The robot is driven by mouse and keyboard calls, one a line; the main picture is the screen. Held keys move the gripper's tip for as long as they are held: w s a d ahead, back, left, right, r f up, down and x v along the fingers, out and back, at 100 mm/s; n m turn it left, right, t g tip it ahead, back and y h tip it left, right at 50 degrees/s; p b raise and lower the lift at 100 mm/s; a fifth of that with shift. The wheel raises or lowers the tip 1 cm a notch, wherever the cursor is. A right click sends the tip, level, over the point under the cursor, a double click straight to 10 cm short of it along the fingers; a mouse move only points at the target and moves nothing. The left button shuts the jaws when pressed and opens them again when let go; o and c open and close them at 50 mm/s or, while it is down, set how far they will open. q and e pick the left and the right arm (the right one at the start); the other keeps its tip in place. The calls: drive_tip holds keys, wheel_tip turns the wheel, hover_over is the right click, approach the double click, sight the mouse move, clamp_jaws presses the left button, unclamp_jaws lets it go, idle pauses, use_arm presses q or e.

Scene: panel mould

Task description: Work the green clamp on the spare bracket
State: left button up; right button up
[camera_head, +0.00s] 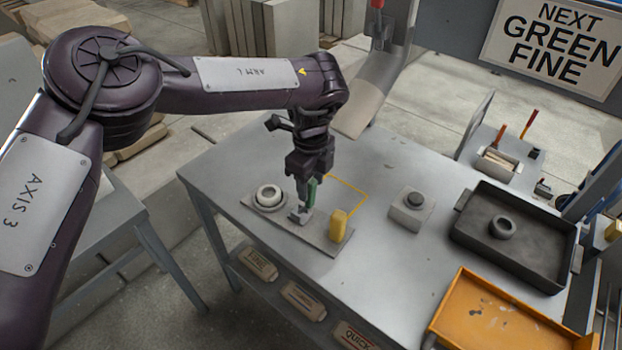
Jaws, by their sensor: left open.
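The green clamp (311,190) stands upright on a grey base on the spare bracket (319,240), a flat grey plate near the table's front left. My left gripper (308,192) points down at the clamp from above, open, with its fingers around or right beside the handle; I cannot tell whether they touch it. The gripper hides the clamp's upper part. A white ring (268,196) sits at the plate's left end, and a yellow block (338,226) stands at its right end. My right gripper does not show.
A grey block with a dark round top (411,211) stands right of the plate. Further right are a black tray (471,232) holding a ring and an orange tray (468,318). A yellow outline (357,191) marks the table behind the clamp. A hanging grey chute (364,100) is behind the gripper.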

use_arm(q)
drive_tip(key=shift+f, duration=0.25)
drive_tip(key=shift+c, duration=0.3)
clamp_jaws()
